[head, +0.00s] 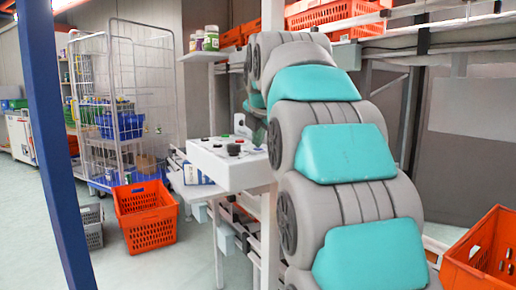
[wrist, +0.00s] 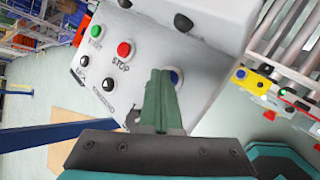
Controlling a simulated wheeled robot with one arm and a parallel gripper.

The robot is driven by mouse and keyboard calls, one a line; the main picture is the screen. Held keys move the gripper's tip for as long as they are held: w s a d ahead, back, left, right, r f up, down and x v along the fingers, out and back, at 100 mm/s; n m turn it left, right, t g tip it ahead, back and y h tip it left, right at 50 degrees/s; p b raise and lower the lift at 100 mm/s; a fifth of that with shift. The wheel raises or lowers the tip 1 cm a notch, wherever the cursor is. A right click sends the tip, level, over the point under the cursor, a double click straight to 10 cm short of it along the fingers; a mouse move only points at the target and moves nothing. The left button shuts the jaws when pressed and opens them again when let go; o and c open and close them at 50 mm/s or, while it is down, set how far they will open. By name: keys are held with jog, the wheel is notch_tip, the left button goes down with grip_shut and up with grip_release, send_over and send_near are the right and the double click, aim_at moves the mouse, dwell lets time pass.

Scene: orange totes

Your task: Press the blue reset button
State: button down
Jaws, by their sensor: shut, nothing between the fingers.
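The blue button (wrist: 177,76) shows on the white control box (wrist: 140,30) in the wrist view, partly hidden behind my fingers. My gripper (wrist: 161,74) is shut and empty, its green fingers pointing at the box face just left of the blue button. I cannot tell whether the fingertips touch the panel. The box also stands on a shelf in the head view (head: 212,170), where my arm covers its right side.
On the same panel are a green START button (wrist: 97,31), a red STOP button (wrist: 124,49) and black knobs (wrist: 108,84). A yellow box with buttons (wrist: 252,82) lies to the right. An orange crate (head: 147,215) and a wire cage cart (head: 110,100) stand left.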

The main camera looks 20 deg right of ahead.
aim_at(257, 150)
jog(key=shift+r, duration=0.1)
jog(key=shift+r+p, duration=0.7)
jog(key=shift+r, duration=0.1)
jog(key=shift+r, duration=0.1)
notch_tip(257, 150, up, 3)
jog(key=shift+f+p, duration=0.1)
jog(key=shift+p, duration=1.15)
jog(key=shift+w+r, duration=0.1)
jog(key=shift+r, duration=0.9)
